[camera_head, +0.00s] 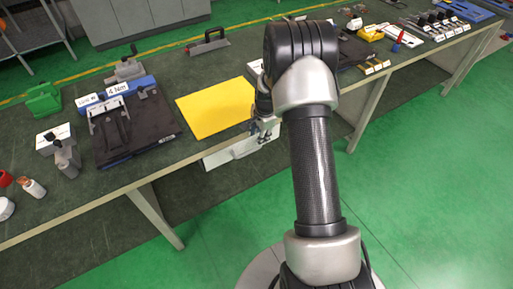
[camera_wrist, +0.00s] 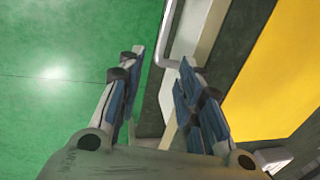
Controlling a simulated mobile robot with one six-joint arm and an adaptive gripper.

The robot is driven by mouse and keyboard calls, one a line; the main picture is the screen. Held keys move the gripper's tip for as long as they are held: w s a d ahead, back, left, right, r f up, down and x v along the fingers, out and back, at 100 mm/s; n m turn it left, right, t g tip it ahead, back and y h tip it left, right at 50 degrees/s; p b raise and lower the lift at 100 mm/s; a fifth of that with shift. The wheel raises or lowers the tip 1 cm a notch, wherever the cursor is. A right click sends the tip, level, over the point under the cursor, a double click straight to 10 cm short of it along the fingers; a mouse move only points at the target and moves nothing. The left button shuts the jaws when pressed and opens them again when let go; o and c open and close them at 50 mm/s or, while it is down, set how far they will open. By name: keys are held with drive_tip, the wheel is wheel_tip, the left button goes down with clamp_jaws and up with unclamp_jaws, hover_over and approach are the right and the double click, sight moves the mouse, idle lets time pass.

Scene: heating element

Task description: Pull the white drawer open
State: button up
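The white drawer (camera_head: 232,152) sits under the green table's front edge, below the yellow sheet. Part of its front is hidden by my gripper (camera_head: 265,131). In the wrist view the white drawer (camera_wrist: 192,28) is at the top, right of centre. Its pale bar handle (camera_wrist: 164,32) runs down along the drawer's side and bends right at its lower end. My gripper (camera_wrist: 162,58) is open, with its fingers spread apart. The handle's lower end shows between the two fingertips. I cannot tell whether either finger touches it.
The yellow sheet (camera_head: 216,107) lies on the table (camera_head: 192,150) above the drawer. A dark mat (camera_head: 150,130) with tools lies left of it. A table leg (camera_head: 155,218) stands left of the drawer. The green floor (camera_head: 440,170) is clear at the right.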

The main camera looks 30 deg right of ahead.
sight(256, 148)
drive_tip(key=f, duration=0.3)
drive_tip(key=w+f+b, duration=0.1)
drive_tip(key=f, duration=0.2)
drive_tip(key=f+b, duration=0.1)
drive_tip(key=f, duration=0.1)
drive_tip(key=shift+w+f, duration=0.4)
drive_tip(key=shift+c, duration=0.4)
clamp_jaws()
